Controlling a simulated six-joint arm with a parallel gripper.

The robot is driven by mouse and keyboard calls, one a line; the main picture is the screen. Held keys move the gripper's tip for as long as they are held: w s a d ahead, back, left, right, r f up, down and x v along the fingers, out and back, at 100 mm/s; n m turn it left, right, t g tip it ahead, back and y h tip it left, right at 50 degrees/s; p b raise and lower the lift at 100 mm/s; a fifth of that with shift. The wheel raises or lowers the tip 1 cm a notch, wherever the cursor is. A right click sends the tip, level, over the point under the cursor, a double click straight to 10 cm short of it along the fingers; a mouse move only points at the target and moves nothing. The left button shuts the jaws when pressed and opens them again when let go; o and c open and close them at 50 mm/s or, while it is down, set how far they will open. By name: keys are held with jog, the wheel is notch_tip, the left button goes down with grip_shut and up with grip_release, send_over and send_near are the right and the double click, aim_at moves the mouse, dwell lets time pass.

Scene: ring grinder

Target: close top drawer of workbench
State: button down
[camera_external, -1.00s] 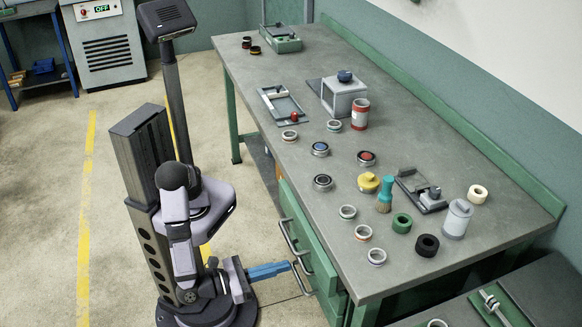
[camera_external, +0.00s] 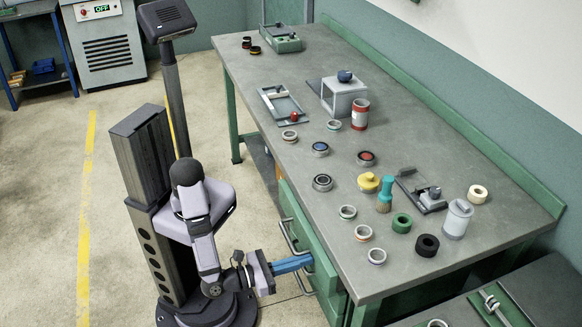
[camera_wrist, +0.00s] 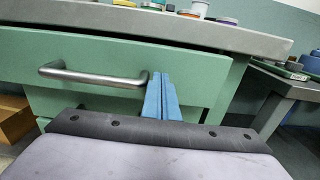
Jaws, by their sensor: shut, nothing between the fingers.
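The workbench (camera_external: 390,262) has a green top drawer (camera_external: 312,236) with a bar handle. The drawer front also fills the upper wrist view (camera_wrist: 60,52), with its metal handle (camera_wrist: 95,76) left of centre. A dark gap shows between the drawer's top edge and the bench top; how far out the drawer stands is hard to tell. My gripper (camera_external: 309,260) is shut and empty, its blue fingers pointing at the drawer front. In the wrist view the fingertips (camera_wrist: 161,76) are just right of the handle's right end, at or very near the front. Contact is not clear.
A second bar handle (camera_external: 302,280) sits below. Rings, tape rolls and a white canister (camera_external: 457,219) stand on the bench top above. In the wrist view a brown box (camera_wrist: 14,118) is low at left and a grey side table (camera_wrist: 287,82) is at right.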

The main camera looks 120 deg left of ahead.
aim_at(315, 257)
jog(key=x, duration=0.4)
jog(key=shift+p, duration=0.35)
jog(key=shift+r, duration=0.15)
jog(key=shift+w+a, duration=0.1)
jog(key=shift+r, duration=0.1)
jog(key=v, duration=1.4)
jog(key=shift+s+d+f+p, duration=0.2)
jog(key=shift+p, duration=0.25)
